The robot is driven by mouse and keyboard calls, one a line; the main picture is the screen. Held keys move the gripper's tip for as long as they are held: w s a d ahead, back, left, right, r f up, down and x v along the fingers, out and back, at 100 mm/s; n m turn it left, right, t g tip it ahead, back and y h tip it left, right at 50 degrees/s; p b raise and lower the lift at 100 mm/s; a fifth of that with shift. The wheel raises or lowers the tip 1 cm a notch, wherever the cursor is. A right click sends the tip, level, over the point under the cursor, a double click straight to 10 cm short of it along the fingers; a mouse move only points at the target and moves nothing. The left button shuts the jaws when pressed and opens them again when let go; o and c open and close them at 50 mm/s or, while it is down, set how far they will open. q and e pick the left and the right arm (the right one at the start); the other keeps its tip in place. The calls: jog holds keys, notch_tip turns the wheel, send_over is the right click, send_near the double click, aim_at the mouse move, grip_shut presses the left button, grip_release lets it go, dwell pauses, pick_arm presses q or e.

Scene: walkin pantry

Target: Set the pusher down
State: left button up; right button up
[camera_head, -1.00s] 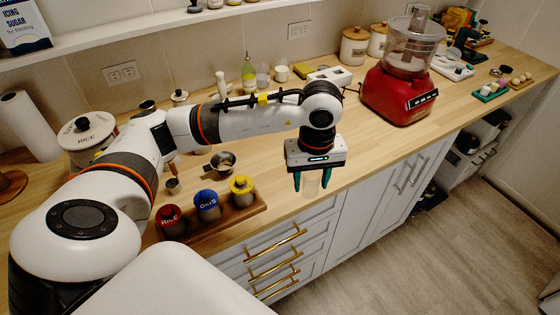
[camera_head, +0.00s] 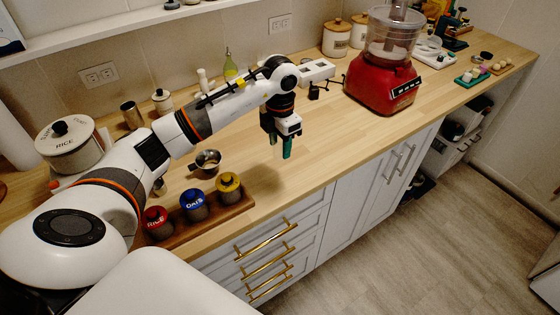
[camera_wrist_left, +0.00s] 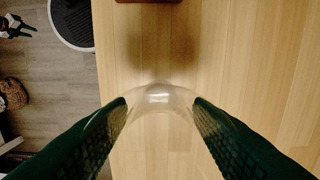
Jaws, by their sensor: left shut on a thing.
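My left gripper (camera_head: 279,143) has its two green fingers shut on the clear pusher (camera_wrist_left: 158,97), over the front middle of the wooden counter (camera_head: 325,150). In the head view the see-through pusher (camera_head: 278,154) hangs faintly below and between the fingertips. In the left wrist view its rounded clear edge shows between the fingers (camera_wrist_left: 160,110), with bare wood around it. I cannot tell whether it touches the counter. The red food processor (camera_head: 382,86), with a clear bowl, stands to the right. My right gripper is not in view.
Canisters with red, blue and yellow lids stand on a wooden tray (camera_head: 244,203) at the front left. A green bottle (camera_head: 230,65) is behind.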

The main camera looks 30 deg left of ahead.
aim_at(280, 159)
pick_arm(q)
notch_tip(280, 159, down, 6)
jog(key=shift+r+p, duration=0.1)
jog(key=shift+p, duration=0.6)
jog(key=shift+f, duration=0.3)
jog(key=o, duration=1)
jog(key=shift+c, duration=0.2)
jog(key=shift+r, duration=0.45)
notch_tip(280, 159, up, 12)
jog(key=b, duration=0.3)
jog(key=shift+f, duration=0.25)
